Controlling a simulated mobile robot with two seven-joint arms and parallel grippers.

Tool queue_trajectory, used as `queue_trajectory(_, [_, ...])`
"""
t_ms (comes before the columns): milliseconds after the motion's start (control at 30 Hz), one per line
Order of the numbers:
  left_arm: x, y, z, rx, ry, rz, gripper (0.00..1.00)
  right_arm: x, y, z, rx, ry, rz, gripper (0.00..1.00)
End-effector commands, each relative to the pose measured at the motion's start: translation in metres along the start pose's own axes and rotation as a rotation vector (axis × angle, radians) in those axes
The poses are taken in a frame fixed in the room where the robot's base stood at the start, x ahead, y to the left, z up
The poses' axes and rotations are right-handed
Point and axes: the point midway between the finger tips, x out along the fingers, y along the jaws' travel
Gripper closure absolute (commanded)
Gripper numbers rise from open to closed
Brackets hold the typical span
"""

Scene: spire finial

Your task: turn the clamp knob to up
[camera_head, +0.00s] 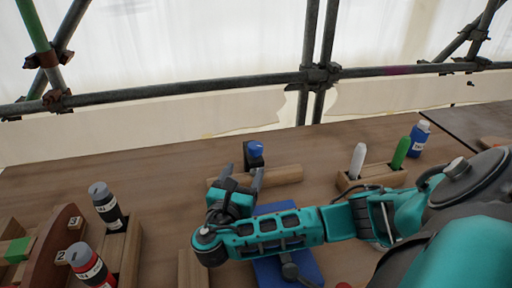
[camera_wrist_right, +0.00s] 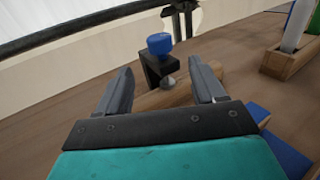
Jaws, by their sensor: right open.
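The clamp knob (camera_head: 256,148) is blue and sits on top of a small black clamp (camera_head: 253,159) near the back of the wooden bench. In the right wrist view the blue knob (camera_wrist_right: 159,43) stands ahead of the fingers, with the black clamp bracket (camera_wrist_right: 158,72) and a metal screw pad below it. My right gripper (camera_head: 243,176) is open and empty, its fingers pointing toward the clamp from the near side. In the wrist view the right gripper (camera_wrist_right: 160,88) has its fingers on either side below the knob, apart from it. My left gripper is not in view.
A wooden bar (camera_head: 284,174) lies beside the clamp. A wooden holder (camera_head: 388,179) with white and green markers stands to the right, a blue bottle (camera_head: 418,140) behind it. Black and red bottles stand at left. A blue mat (camera_head: 305,263) lies under my arm. Scaffold poles cross behind.

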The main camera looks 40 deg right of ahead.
Motion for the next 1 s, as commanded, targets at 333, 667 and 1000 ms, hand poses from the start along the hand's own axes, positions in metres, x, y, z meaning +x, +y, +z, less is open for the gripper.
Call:
queue_trajectory(333, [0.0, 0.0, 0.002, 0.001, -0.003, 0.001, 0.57, 0.073, -0.001, 0.001, -0.001, -0.004, -0.004, 0.31])
queue_trajectory(667, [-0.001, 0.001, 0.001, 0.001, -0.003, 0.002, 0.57, 0.105, 0.0, 0.001, 0.001, -0.001, 0.0, 0.31])
queue_trajectory(1000, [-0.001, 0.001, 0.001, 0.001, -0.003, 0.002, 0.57, 0.106, 0.0, 0.001, 0.001, -0.001, 0.0, 0.37])
